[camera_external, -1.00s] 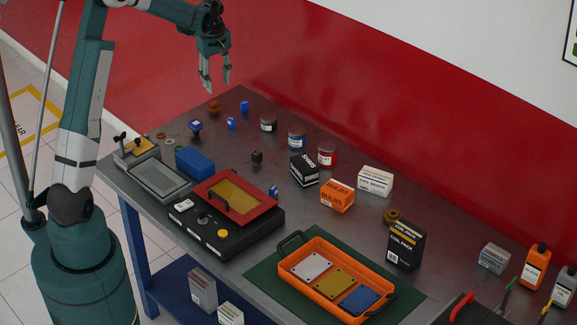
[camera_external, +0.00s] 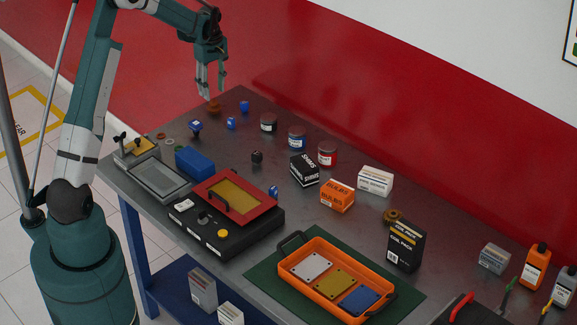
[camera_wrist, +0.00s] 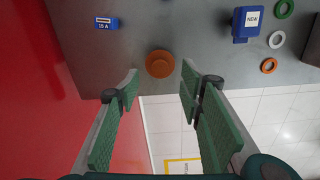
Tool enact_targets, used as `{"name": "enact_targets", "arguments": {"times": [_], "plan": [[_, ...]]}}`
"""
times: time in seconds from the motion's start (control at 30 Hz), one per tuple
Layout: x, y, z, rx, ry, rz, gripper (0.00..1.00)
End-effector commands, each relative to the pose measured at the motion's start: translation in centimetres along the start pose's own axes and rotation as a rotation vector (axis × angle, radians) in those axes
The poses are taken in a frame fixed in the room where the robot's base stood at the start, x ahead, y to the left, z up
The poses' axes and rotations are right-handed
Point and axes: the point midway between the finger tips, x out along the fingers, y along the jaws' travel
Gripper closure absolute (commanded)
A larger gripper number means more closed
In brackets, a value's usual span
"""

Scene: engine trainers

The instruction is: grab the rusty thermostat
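The rusty thermostat looks to be the small round orange-brown part (camera_external: 214,107) at the far left end of the bench. It also shows in the wrist view (camera_wrist: 160,64) as a round disc near the bench edge, between and just beyond my fingers. My gripper (camera_external: 211,92) hangs above it in the external view, pointing down. In the wrist view my gripper (camera_wrist: 158,85) has its two green-padded fingers spread apart with nothing between them. The thermostat does not touch the fingers as far as I can see.
A blue part marked 15 A (camera_wrist: 106,23) lies left of the thermostat, and a blue part labelled NEW (camera_wrist: 247,23) lies right. Several small rings, one orange (camera_wrist: 269,65), lie farther right. The red wall (camera_wrist: 65,60) is close on the left. Bare bench surrounds the thermostat.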

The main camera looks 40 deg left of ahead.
Motion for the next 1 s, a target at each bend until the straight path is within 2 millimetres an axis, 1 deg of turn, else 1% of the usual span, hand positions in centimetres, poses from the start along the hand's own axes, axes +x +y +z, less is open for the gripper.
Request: {"name": "enact_targets", "arguments": {"times": [0.2, 0.3, 0.63, 0.73, 0.87, 1.0], "plan": [[1.8, 0.0, 0.0, 0.000, 0.000, 0.000, 0.62], [2.2, 0.0, 0.0, 0.000, 0.000, 0.000, 0.62], [2.3, 0.0, 0.0, 0.000, 0.000, 0.000, 0.62], [2.7, 0.0, 0.0, 0.000, 0.000, 0.000, 0.62], [3.8, 0.0, 0.0, 0.000, 0.000, 0.000, 0.62], [5.4, 0.0, 0.0, 0.000, 0.000, 0.000, 0.62]]}}
